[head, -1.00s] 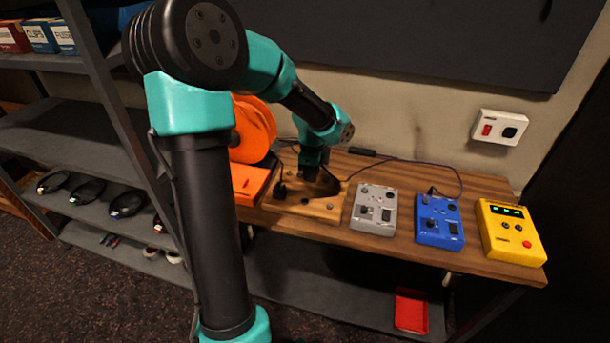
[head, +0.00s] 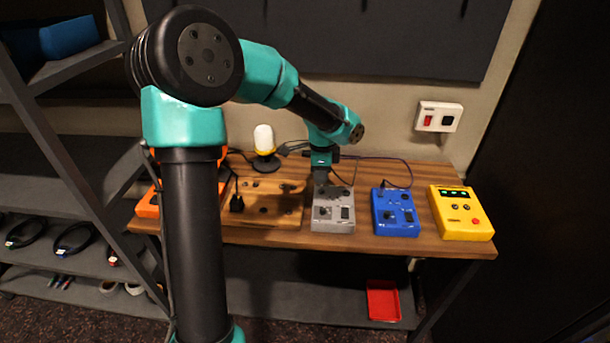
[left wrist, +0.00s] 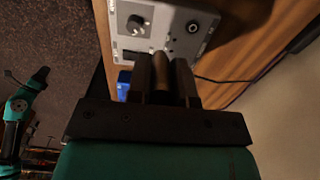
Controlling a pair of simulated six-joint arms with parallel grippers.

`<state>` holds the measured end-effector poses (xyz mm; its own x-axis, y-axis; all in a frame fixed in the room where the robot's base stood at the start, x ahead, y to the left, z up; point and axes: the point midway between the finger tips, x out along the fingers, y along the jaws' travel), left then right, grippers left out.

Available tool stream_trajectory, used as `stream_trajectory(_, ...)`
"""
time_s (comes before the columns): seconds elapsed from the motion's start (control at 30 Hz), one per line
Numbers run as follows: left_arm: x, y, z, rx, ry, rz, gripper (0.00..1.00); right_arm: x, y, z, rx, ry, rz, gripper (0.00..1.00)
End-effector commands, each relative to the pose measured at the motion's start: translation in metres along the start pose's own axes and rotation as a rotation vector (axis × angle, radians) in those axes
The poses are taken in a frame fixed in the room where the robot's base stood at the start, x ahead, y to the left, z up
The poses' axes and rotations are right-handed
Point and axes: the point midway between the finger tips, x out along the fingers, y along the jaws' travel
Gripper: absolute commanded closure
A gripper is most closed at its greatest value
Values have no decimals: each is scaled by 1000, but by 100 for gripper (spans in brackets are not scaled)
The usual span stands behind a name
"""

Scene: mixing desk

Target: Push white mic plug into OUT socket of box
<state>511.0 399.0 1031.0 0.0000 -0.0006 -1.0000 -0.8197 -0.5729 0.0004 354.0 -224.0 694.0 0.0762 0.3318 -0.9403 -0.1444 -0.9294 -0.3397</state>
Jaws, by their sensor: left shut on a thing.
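My left gripper (head: 322,180) is over the back part of the grey box (head: 333,212) on the wooden bench. It is shut on a dark plug (left wrist: 161,72), which shows between the fingers in the left wrist view. The grey box also shows there (left wrist: 165,22), with a knob and a round socket (left wrist: 193,27). Whether the plug touches the box is hidden by the fingers, and I cannot read the socket labels. A white-topped mic (head: 264,140) stands on a dark base at the back of the bench. My right gripper is not in view.
A wooden board (head: 285,214) with a black plug (head: 237,204) on it lies left of the grey box. A blue box (head: 396,212) and a yellow box (head: 461,213) stand to the right. A dark cable (head: 408,163) runs along the back. A wall socket (head: 438,117) is behind.

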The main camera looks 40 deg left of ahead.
Motion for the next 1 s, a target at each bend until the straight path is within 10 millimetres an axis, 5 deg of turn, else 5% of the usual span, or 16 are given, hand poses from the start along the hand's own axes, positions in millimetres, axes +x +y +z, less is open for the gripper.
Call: stream_trajectory(1.0,-16,-30,-155,2,0,-1,100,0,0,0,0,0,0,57)
